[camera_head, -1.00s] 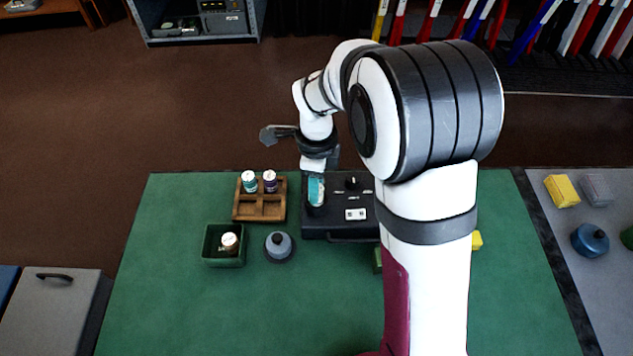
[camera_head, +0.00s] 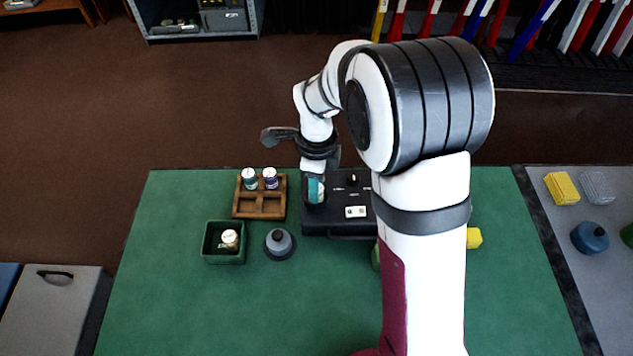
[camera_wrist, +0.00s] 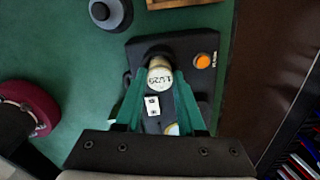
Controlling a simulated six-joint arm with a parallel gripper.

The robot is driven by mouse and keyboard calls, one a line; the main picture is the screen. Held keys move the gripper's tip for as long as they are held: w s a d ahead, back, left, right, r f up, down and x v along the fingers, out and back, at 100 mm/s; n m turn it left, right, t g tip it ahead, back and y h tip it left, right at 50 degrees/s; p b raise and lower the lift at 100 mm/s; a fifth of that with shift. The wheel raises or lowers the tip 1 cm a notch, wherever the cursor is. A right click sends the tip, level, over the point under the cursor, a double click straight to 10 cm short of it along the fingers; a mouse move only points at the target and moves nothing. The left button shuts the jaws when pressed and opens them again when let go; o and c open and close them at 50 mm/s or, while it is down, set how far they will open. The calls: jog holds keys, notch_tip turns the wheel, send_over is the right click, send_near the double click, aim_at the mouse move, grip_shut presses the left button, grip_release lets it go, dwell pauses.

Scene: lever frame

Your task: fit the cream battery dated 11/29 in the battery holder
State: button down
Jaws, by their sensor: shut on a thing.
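My gripper (camera_head: 316,188) points down over the left part of the black battery holder (camera_head: 337,229). In the wrist view its green fingers (camera_wrist: 159,88) are shut on the cream battery (camera_wrist: 159,76), whose pale round end reads what looks like 11/29. The battery's far end is at a dark round socket (camera_wrist: 157,51) in the holder. I cannot tell how deep it sits in there. In the head view the fingers and wrist hide most of the battery.
A wooden rack (camera_head: 260,217) holds a teal and a purple battery. A grey knobbed object (camera_head: 279,243) stands beside the bin. The holder carries an orange button (camera_wrist: 203,61) and a white switch plate (camera_head: 356,212). The front of the green table is clear.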

jog(key=shift+f, duration=0.2)
jog(key=shift+c, duration=2.2)
grip_release()
jog(key=shift+o, duration=0.4)
jog(key=o, duration=0.4)
jog(key=shift+c, duration=0.2)
jog(key=shift+r, duration=3.05)
